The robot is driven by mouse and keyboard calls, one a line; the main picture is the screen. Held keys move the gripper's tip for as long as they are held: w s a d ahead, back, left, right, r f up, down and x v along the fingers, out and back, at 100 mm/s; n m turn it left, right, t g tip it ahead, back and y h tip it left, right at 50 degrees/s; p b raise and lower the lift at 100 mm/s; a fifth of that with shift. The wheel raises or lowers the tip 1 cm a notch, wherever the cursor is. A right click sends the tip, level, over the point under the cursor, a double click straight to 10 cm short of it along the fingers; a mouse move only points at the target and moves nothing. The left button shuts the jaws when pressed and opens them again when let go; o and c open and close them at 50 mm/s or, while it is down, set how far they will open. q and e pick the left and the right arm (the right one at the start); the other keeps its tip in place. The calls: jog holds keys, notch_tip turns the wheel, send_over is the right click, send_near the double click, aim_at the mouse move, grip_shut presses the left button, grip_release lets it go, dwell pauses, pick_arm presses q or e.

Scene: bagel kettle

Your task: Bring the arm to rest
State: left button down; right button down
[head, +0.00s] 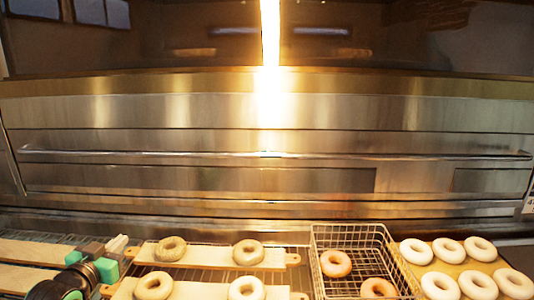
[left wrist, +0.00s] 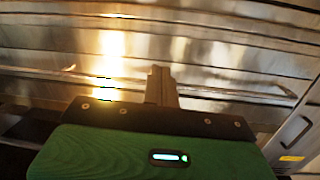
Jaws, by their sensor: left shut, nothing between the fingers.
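My left gripper (head: 117,244) shows at the lower left of the head view, with its green and dark wrist parts at the bottom edge. It is just left of a wooden board that carries bagels. In the left wrist view its fingers (left wrist: 160,84) are together with nothing between them, pointing at the steel oven front. My right gripper is in neither view.
Wooden boards (head: 214,254) with pale bagels lie on a rack. A wire basket (head: 350,231) holds browner bagels. A tray (head: 446,268) at right carries several white bagels. The steel oven (head: 200,180) with a long handle bar (head: 270,154) stands behind.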

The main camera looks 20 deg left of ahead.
pick_arm(q)
jog(key=s+d+f+m+g+h, duration=0.1)
jog(key=s+d+f+g, duration=0.4)
jog(key=d+f, duration=0.55)
jog(key=s+d+f+m+g+h, duration=0.1)
jog(key=s+d+f+g, duration=0.45)
jog(key=f, duration=0.75)
jog(key=s+d+f+g, duration=0.3)
jog(key=s+d+f, duration=0.3)
jog(key=s+d, duration=0.6)
notch_tip(320, 180, down, 30)
jog(key=a+m, duration=0.1)
jog(key=s+a+f+g, duration=0.1)
jog(key=s+a+f, duration=0.1)
jog(key=s+f, duration=0.8)
jog(key=s+a+f+g, duration=0.1)
jog(key=s+a+f, duration=0.1)
jog(key=s+f, duration=0.8)
jog(key=shift+s+f+h, duration=0.15)
jog(key=shift+h, duration=0.15)
